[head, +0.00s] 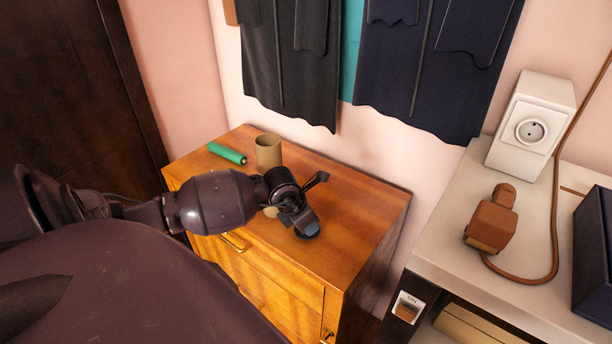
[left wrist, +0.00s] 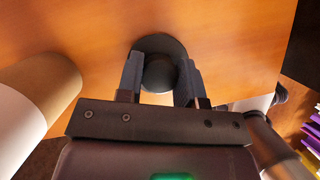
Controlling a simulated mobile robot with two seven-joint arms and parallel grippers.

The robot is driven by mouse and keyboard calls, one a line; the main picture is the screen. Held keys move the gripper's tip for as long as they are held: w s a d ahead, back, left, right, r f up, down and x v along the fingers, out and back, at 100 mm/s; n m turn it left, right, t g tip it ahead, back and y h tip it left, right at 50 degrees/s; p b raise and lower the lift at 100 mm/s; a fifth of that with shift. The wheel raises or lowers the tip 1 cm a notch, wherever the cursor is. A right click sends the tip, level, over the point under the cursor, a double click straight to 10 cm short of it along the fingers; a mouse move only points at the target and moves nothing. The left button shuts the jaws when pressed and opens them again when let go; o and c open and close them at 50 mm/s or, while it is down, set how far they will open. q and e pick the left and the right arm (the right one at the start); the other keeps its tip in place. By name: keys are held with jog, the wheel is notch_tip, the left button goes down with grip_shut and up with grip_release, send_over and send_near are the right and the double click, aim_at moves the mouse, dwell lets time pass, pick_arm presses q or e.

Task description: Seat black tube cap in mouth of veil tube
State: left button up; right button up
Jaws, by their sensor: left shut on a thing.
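The black tube cap (left wrist: 160,45) is a dark disc with a round knob, seen from above in the left wrist view. My left gripper (left wrist: 160,66) is shut on the knob, one finger on each side. In the head view this gripper (head: 307,224) is low over the right part of the wooden cabinet top, and the cap is mostly hidden by it. I cannot tell whether the cap touches the wood. The veil tube (head: 268,153), a brown cardboard cylinder, stands upright behind and left of the gripper with its mouth open upward. My right gripper is not in view.
A green roll (head: 227,153) lies left of the tube on the wooden cabinet (head: 358,208). Dark gowns (head: 290,70) hang behind. A pale bench (head: 440,235) at right carries a brown plug-like object (head: 491,220) with a cord. The cabinet's right top is clear.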

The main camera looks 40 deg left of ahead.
pick_arm(q)
jog(key=shift+s+p, duration=0.3)
jog(key=shift+p, duration=0.15)
jog(key=shift+w+r+p, duration=0.1)
jog(key=shift+r+p, duration=0.3)
jog(key=shift+r, duration=0.75)
jog(key=shift+w+r+p, duration=0.1)
jog(key=shift+r+p, duration=0.2)
jog(key=shift+p, duration=0.1)
